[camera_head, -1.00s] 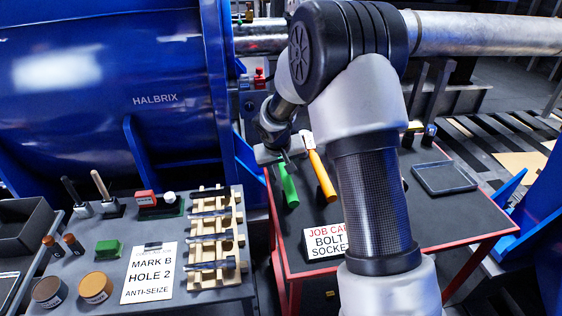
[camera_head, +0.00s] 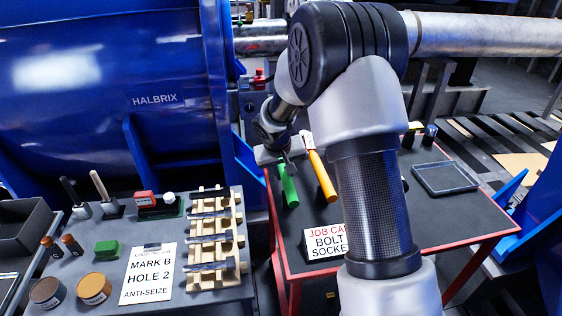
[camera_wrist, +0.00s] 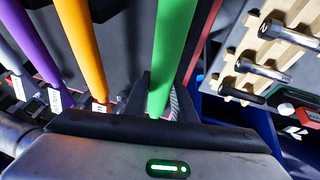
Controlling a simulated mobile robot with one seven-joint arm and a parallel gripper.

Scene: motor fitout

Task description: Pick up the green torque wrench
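The green torque wrench (camera_head: 288,186) lies on the dark top of the red-edged cart in the head view, its grip toward me. Its green grip (camera_wrist: 167,50) runs up from between my fingers in the wrist view. My gripper (camera_head: 285,160) is down at the wrench, partly hidden behind my wrist. In the wrist view the fingers of my gripper (camera_wrist: 160,105) stand close on both sides of the grip. I cannot tell whether they press on it. The wrench's far end is hidden.
An orange-handled tool (camera_head: 322,176) lies just right of the green one; a purple-handled tool (camera_wrist: 30,40) shows farther left in the wrist view. Bolts (camera_head: 212,238) rest on a wooden rack at left.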

